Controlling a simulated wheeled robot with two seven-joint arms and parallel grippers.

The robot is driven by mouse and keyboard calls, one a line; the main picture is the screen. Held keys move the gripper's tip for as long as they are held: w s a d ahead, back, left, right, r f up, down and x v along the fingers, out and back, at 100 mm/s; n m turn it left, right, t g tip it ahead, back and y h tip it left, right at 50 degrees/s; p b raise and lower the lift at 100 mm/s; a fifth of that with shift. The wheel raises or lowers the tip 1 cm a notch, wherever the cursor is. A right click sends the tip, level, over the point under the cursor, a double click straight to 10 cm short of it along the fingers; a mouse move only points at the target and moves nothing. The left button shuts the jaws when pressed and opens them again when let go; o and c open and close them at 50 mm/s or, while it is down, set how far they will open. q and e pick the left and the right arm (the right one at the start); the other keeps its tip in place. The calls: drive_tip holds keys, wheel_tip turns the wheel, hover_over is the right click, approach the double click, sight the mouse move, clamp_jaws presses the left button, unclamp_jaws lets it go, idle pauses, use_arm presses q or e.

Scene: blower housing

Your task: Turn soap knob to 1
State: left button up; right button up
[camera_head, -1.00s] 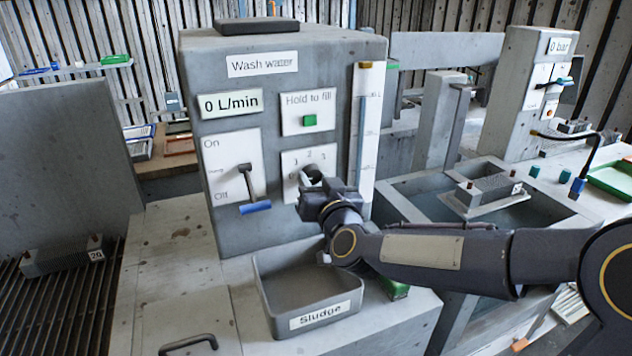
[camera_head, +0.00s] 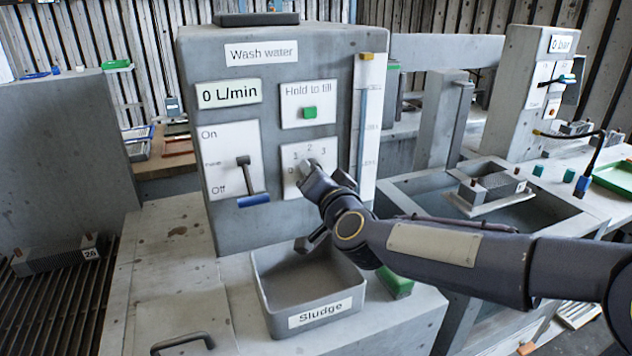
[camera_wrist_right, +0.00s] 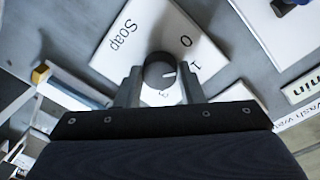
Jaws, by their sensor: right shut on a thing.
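The soap knob (camera_wrist_right: 158,72) is a round dark knob on a white plate (camera_wrist_right: 127,34) marked Soap, with numbers from 0 to 3 around it. A short white pointer line on the knob points roughly toward the 1 in the right wrist view. My right gripper (camera_wrist_right: 157,88) is shut on the knob, one finger on each side. In the head view, the right gripper (camera_head: 312,178) covers most of the knob and the lower part of the plate. My left gripper is not in view.
A lever with a blue handle (camera_head: 254,200) hangs near Off, left of the knob. A green button (camera_head: 309,113) sits above, under Hold to fill. A grey Sludge bin (camera_head: 336,304) stands below my right wrist. A gauge column (camera_head: 365,130) is close on the right.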

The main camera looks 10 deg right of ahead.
drive_tip(key=shift+m+b, duration=0.4)
drive_tip(key=shift+m, duration=0.7)
drive_tip(key=o, duration=1)
drive_tip(key=shift+s, duration=0.1)
drive_tip(key=s, duration=0.5)
drive_tip(key=s+d, duration=0.1)
drive_tip(key=s, duration=0.1)
drive_tip(key=shift+s+d+r, duration=0.1)
drive_tip(key=shift+s+r, duration=0.05)
drive_tip(key=shift+s, duration=0.15)
